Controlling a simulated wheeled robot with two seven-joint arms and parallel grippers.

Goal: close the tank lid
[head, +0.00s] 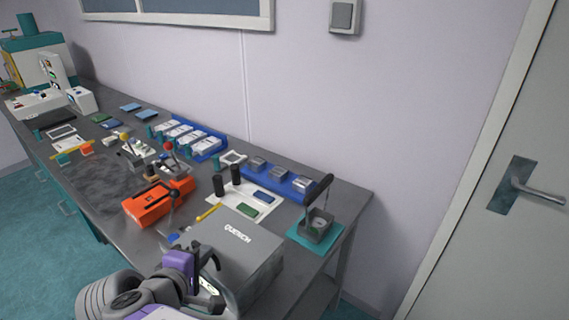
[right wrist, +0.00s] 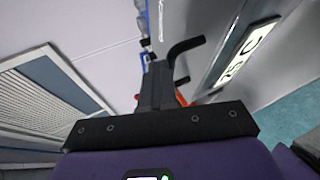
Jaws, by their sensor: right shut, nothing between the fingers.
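A grey box lettered QUETECH (head: 238,234) stands at the near edge of the bench; it looks like the tank. Its flat top lies level, and I cannot tell whether it is fully closed. Its front panel with a lit display (right wrist: 246,52) shows at the right of the right wrist view. My right gripper (head: 207,262), purple with black fingers, is shut and empty, close to the box's front left side. I cannot tell whether it touches. Its black fingers (right wrist: 165,75) also show in the right wrist view. My left gripper is not in view.
An orange case (head: 158,203) lies left of the box. Black cylinders (head: 228,180) stand behind it. A small grey container (head: 318,226) on a teal mat stands at the bench's right end. A blue tray (head: 278,178) lies along the wall. A door (head: 490,220) is at the right.

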